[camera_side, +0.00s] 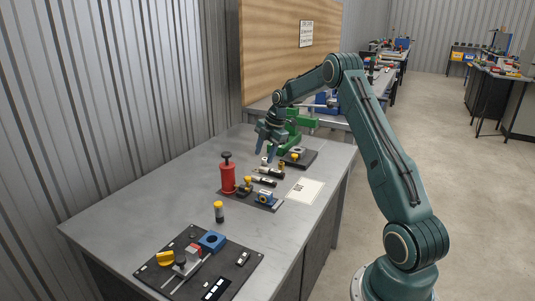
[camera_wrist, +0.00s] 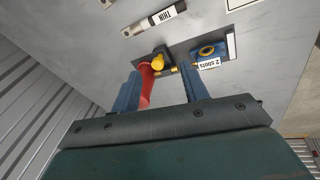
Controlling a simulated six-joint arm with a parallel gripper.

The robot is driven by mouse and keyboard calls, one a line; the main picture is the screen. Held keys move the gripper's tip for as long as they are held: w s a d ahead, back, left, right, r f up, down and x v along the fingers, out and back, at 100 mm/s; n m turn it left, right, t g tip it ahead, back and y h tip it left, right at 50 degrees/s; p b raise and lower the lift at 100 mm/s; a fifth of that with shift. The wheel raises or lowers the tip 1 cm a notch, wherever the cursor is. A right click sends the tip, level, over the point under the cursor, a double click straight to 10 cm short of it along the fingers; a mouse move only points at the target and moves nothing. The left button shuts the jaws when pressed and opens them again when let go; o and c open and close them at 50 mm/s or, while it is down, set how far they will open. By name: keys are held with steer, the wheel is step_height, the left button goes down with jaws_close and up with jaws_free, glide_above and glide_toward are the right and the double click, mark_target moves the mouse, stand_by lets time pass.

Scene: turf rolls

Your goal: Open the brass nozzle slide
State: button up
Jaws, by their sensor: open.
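A small brass-yellow fitting (camera_side: 247,183), which looks like the nozzle, stands on a dark plate between a red pump-like cylinder (camera_side: 227,178) and a blue block (camera_side: 265,197). In the wrist view the brass fitting (camera_wrist: 158,60) shows between my fingers, beyond the red cylinder (camera_wrist: 147,85). The blue block (camera_wrist: 208,52) there carries a label reading "2 shots". I cannot tell the slide's position. My gripper (camera_side: 266,154) is open and empty, above the bench behind the fitting, apart from it. Its two fingers (camera_wrist: 160,76) also show in the wrist view.
A white sheet (camera_side: 305,190) lies to the right. A yellow-capped black cylinder (camera_side: 219,212) and a dark panel (camera_side: 240,276) are in front. The bench's left part is clear.

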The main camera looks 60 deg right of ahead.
mark_target(247, 177)
steer(key=w+a+r+g+h, duration=0.1)
steer(key=w+a+r+g, duration=0.2)
steer(key=w+a+r, duration=0.1)
steer(key=shift+w+r, duration=0.5)
steer(key=shift+r, duration=0.15)
steer(key=shift+a+f, duration=0.1)
step_height(247, 177, down, 14)
steer(key=shift+r, duration=0.2)
stand_by(0.4)
jaws_close()
